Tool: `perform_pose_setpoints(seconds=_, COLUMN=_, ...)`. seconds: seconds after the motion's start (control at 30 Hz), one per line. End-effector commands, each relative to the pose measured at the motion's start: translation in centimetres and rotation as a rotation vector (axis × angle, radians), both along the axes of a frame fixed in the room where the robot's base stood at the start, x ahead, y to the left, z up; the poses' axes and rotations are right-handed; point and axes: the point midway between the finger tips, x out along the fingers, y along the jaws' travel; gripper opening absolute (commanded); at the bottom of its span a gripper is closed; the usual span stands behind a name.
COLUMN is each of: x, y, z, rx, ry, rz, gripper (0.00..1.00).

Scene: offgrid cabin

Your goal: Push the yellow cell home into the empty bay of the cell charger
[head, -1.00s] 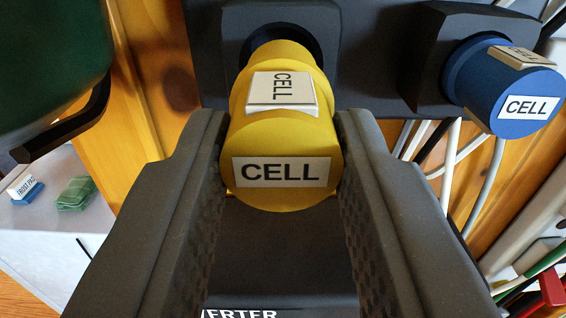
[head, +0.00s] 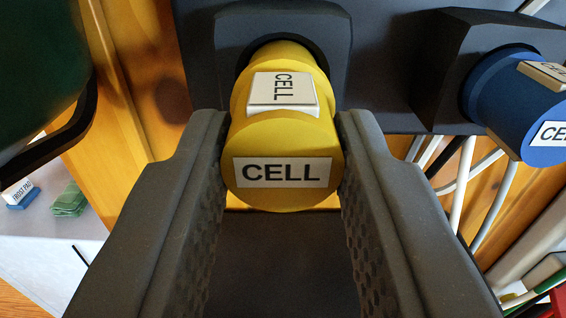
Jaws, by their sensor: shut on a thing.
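The yellow cell (head: 282,130) is a cylinder with white labels reading CELL on its end and top. My gripper (head: 282,165) is shut on it, one finger on each side. The cell's far end is in the round mouth of the left bay of the dark cell charger (head: 385,60). Its near part stands out of the bay toward me. How deep the far end sits is hidden by the cell itself. A blue cell (head: 515,100) sits in the bay to the right and also sticks out.
Several white cables (head: 490,190) hang below the charger at the right. A dark green rounded object (head: 35,70) is close at the upper left. A blue box (head: 20,195) and a green item (head: 70,198) lie on a pale surface at the left.

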Motion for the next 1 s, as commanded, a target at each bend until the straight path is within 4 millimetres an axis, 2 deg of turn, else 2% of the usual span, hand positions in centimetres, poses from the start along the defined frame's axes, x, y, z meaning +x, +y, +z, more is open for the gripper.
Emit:
perform_pose_setpoints(seconds=0.87, x=1.9, y=0.0, z=0.1, rx=0.000, ry=-0.002, rz=0.000, gripper=0.01)
perform_pose_setpoints(seconds=0.9, x=1.9, y=0.0, z=0.1, rx=0.000, ry=-0.002, rz=0.000, gripper=0.36)
perform_pose_setpoints(seconds=0.97, x=1.8, y=0.0, z=0.1, rx=0.000, ry=-0.002, rz=0.000, gripper=0.53)
perform_pose_setpoints(seconds=1.0, x=1.8, y=0.0, z=0.1, rx=0.000, ry=-0.001, rz=0.000, gripper=0.54)
